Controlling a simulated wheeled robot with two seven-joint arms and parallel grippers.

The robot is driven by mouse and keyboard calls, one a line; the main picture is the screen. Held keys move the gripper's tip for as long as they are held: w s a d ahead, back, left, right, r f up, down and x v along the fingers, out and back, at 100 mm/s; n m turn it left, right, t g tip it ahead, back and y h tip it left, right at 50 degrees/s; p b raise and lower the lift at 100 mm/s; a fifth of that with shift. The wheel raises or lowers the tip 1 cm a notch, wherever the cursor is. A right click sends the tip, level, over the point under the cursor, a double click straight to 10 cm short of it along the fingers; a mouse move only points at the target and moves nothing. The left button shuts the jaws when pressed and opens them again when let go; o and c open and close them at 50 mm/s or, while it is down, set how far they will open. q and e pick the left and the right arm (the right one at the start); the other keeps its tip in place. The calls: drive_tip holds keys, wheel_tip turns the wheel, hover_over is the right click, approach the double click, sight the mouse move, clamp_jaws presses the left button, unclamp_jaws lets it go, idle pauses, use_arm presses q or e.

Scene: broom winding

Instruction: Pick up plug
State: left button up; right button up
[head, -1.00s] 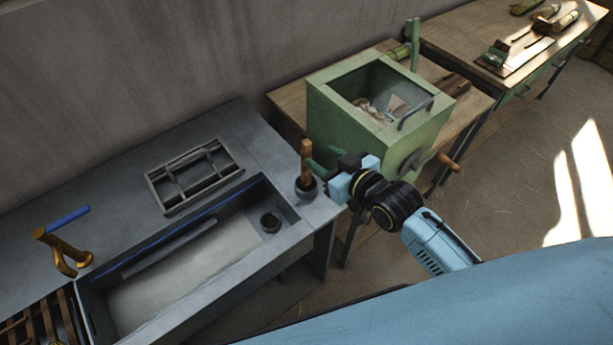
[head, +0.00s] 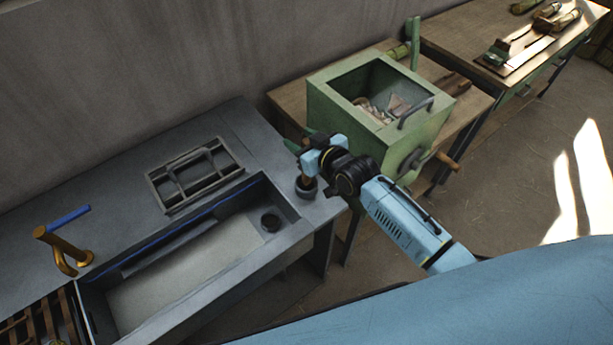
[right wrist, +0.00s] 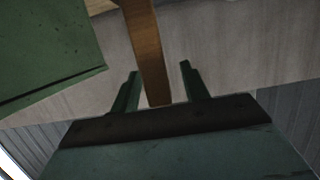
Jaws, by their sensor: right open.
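The plug (head: 306,190) stands upright on the grey sink counter's right corner, a dark cup-shaped base with a wooden handle. In the head view my right gripper (head: 305,142) is over it and hides most of the handle. In the right wrist view the wooden handle (right wrist: 146,50) shows between the two green fingers of my right gripper (right wrist: 160,88). The gripper is open, with a gap beside the handle on the right; contact on the left cannot be told. My left gripper is not in view.
The sink basin (head: 180,280) has a dark round drain (head: 270,222). A metal rack (head: 195,175) lies behind it, and a brass tap (head: 62,250) stands at left. A green box with a crank (head: 375,105) stands close behind my right arm.

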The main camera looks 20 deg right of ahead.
clamp_jaws()
idle(0.5)
